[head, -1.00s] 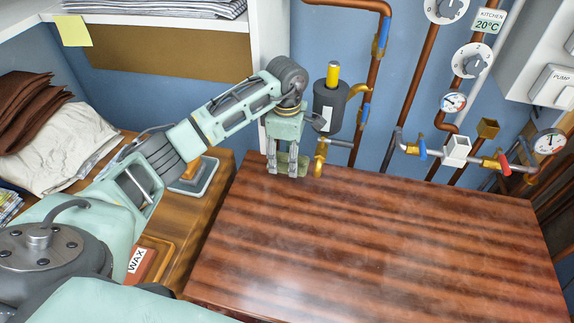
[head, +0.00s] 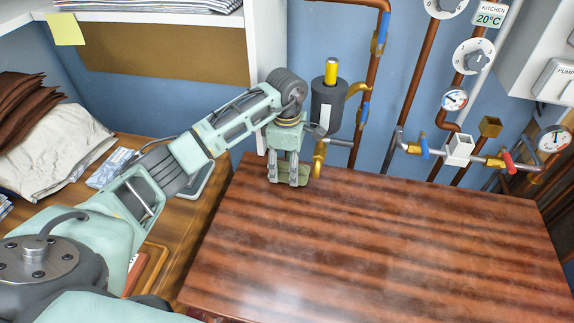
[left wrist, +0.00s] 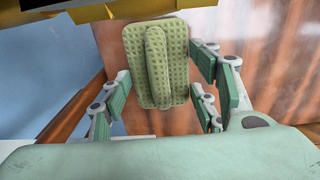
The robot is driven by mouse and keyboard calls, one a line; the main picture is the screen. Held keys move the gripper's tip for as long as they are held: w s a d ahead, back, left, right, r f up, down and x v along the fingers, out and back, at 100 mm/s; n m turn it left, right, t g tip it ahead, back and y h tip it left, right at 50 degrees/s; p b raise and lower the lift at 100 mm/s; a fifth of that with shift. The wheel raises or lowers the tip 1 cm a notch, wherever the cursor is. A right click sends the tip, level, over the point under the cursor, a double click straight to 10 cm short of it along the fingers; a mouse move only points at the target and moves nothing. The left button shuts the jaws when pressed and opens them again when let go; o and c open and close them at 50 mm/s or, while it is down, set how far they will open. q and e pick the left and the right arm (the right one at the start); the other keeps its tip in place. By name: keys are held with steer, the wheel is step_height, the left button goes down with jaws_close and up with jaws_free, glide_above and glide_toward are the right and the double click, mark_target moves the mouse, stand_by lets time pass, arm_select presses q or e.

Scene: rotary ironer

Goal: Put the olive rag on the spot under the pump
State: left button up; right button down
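The olive rag (head: 302,174) lies at the back left of the dark wooden table (head: 380,240), close to the wall. In the left wrist view the rag (left wrist: 135,65) is a waffled pad with a raised ridge along its middle. My left gripper (head: 283,181) is directly over the rag. Its fingers stand apart on both sides of the ridge, with visible gaps. The dark grey pump (head: 328,108), with a yellow top, is on the wall just behind and right of the rag. I cannot make out a marked spot below it. My right gripper is out of view.
A brass tap (head: 319,158) hangs close to the right of my left gripper. Copper pipes with valves (head: 460,148) run along the back wall. Brown and cream cloths (head: 50,150) lie on the left counter. The middle and right of the table are clear.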

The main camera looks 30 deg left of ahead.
mark_target(287, 165)
arm_select(q)
steer(key=o, duration=0.3)
steer(key=shift+s+a+f, duration=0.1)
steer(key=shift+s+f, duration=0.25)
steer(key=shift+f, duration=0.2)
steer(key=shift+o, duration=0.2)
steer(key=shift+r, duration=0.1)
steer(key=shift+r+p, duration=0.3)
steer(key=shift+p, duration=0.05)
step_height(287, 165, up, 13)
steer(key=b, duration=0.1)
steer(key=shift+w, duration=0.3)
steer(key=shift+f, duration=0.15)
stand_by(0.5)
stand_by(0.5)
